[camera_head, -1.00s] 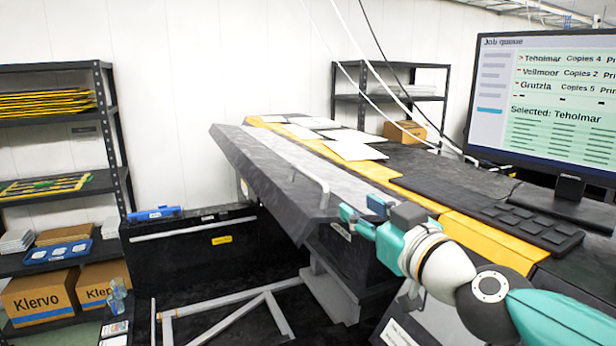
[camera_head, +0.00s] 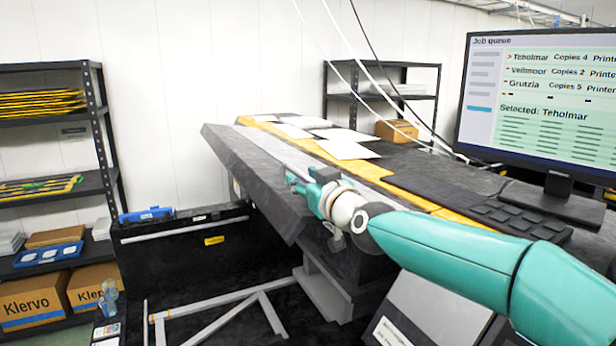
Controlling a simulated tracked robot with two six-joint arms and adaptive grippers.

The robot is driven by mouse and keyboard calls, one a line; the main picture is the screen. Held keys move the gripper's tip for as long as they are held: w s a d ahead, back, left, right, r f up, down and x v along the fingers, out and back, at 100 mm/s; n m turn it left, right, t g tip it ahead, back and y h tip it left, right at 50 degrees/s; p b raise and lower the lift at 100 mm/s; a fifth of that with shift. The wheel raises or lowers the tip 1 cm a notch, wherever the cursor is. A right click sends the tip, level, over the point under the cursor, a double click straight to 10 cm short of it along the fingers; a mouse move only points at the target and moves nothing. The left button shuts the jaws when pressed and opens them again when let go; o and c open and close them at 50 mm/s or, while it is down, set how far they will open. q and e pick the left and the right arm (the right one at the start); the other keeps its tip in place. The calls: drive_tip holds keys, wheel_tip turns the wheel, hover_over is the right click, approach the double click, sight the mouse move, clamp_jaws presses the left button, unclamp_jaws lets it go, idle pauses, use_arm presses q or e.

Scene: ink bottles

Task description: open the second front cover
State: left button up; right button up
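A long dark cover slab (camera_head: 258,178) with a lighter grey strip runs along the front of the large machine, its near edge tilted up at an angle. My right gripper (camera_head: 294,180) is at the near end of this slab, where the cover's grey handle was visible before. The gripper and my arm now hide most of that handle. Whether the fingers are closed around it cannot be told. A lower black front panel (camera_head: 170,262) with a yellow label is to the left. My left gripper is not in view.
A monitor (camera_head: 540,100) and a black keypad (camera_head: 510,220) are at the right. White sheets (camera_head: 345,148) lie on the machine top. A blue object (camera_head: 147,214) lies on the lower panel's top edge. A shelf (camera_head: 55,190) stands left; a grey frame (camera_head: 215,305) is below.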

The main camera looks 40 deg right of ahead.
sight(300, 197)
drive_tip(key=shift+w, duration=0.15)
clamp_jaws()
idle(0.4)
drive_tip(key=f+b, duration=0.1)
drive_tip(key=f, duration=0.1)
drive_tip(key=a+f+b, duration=0.1)
drive_tip(key=f, duration=0.1)
drive_tip(key=shift+w+f, duration=0.1)
drive_tip(key=shift+w, duration=0.05)
